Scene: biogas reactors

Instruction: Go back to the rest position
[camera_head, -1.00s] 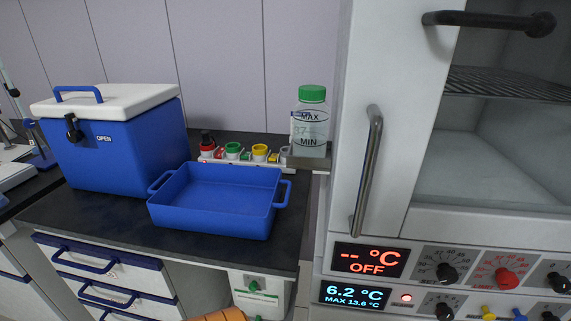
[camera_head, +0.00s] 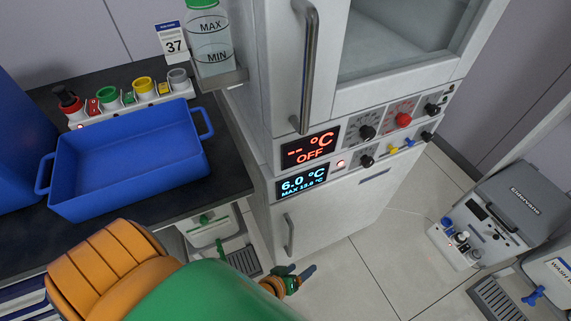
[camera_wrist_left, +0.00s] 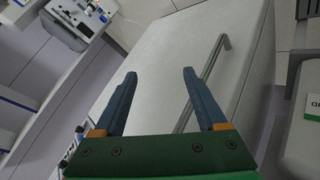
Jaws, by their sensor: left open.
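My left arm, orange and green, comes into the head view from the bottom left. Its gripper (camera_head: 300,273) is small and partly hidden behind the arm, low in front of the lower cabinet door. In the left wrist view the left gripper (camera_wrist_left: 159,76) shows two blue fingers spread apart with nothing between them. A white cabinet door (camera_wrist_left: 190,50) with a long metal handle (camera_wrist_left: 202,80) lies beyond the fingers. I cannot tell the exact gap between fingers and door. My right gripper is not in view.
A blue tray (camera_head: 130,165) stands on the dark bench by a row of coloured caps. A green-capped bottle (camera_head: 211,45) sits on a small shelf beside the white incubator (camera_head: 390,75). A grey-lidded device (camera_head: 500,220) stands at right. Open floor (camera_head: 370,260) lies between.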

